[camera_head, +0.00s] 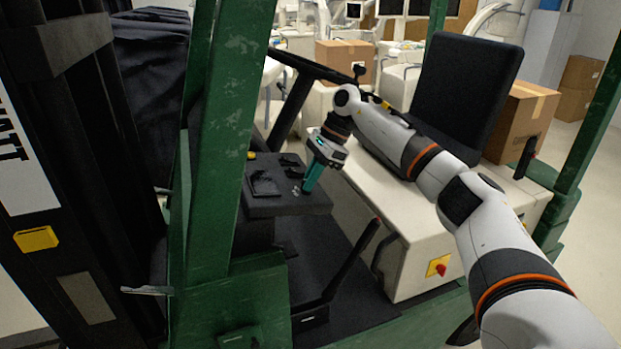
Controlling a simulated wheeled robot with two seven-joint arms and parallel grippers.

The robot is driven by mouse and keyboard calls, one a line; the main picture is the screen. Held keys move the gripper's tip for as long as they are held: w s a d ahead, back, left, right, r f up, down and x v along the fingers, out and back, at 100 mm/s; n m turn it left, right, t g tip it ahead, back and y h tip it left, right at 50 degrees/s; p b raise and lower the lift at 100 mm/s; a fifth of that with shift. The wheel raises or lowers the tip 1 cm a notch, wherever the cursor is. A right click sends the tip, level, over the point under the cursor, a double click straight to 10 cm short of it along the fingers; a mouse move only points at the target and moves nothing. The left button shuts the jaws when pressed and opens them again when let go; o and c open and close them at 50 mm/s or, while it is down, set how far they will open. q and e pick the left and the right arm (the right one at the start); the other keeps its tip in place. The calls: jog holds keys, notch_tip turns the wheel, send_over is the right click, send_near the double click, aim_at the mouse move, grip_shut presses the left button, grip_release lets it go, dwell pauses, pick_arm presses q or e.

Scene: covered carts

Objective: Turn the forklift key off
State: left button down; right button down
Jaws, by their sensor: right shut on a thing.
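The green forklift (205,150) fills the middle of the view. Its dark control console (287,205) stands beside the steering wheel. My right gripper (304,190) reaches down to the console from the right, with its teal fingers at the top face near the right edge. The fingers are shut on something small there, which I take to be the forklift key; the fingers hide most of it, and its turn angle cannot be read. My left gripper does not show.
The black steering wheel (312,66) is close behind my right wrist. The black seat (463,92) and a green post (222,130) flank the console. A red knob on a yellow plate (439,266) is on the seat base. Cardboard boxes (522,120) stand behind.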

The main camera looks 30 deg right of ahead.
jog(key=shift+r+n, duration=0.1)
jog(key=shift+n, duration=0.2)
jog(key=c, duration=1.6)
grip_release()
jog(key=shift+o, duration=0.2)
jog(key=shift+d+r, duration=0.15)
jog(key=b+v, duration=0.2)
jog(key=v, duration=0.9)
jog(key=shift+d+r, duration=0.2)
jog(key=shift+r, duration=0.05)
jog(key=shift+f, duration=0.1)
